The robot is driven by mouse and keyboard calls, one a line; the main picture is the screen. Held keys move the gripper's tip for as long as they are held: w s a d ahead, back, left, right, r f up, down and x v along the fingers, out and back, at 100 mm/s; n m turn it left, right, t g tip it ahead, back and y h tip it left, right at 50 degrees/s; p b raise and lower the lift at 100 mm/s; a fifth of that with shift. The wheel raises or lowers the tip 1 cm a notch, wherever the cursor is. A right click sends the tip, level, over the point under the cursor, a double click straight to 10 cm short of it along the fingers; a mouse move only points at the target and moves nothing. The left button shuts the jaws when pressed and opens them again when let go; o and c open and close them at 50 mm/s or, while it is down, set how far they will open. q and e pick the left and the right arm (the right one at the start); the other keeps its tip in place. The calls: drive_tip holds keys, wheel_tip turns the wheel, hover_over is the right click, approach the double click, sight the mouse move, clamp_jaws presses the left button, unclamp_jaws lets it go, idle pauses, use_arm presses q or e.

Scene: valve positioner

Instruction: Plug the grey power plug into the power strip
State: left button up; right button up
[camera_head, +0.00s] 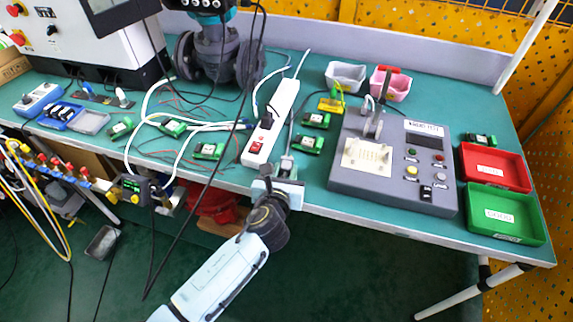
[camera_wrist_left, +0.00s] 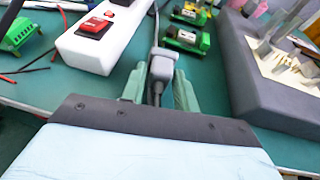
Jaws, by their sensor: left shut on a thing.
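The white power strip (camera_head: 268,130) lies lengthwise on the teal bench, with a red switch at its near end and a black plug in it farther along. Its near end and switch also show in the wrist view (camera_wrist_left: 112,50). My left gripper (camera_head: 286,165) is at the bench's front edge, just right of the strip's near end. My right gripper is not in view.
Several green circuit boards (camera_head: 208,151) lie around the strip. Red (camera_head: 495,168) and green (camera_head: 503,216) trays are at the right. Loose cables cross the bench at left.

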use_arm(q)
drive_tip(key=s+a+r+p, duration=0.1)
drive_tip(key=s+r+p, duration=0.2)
drive_tip(key=s+p, duration=0.2)
drive_tip(key=shift+s+r+p, duration=0.2)
drive_tip(key=shift+r+p, duration=0.1)
drive_tip(key=shift+p, duration=0.2)
idle(1.1)
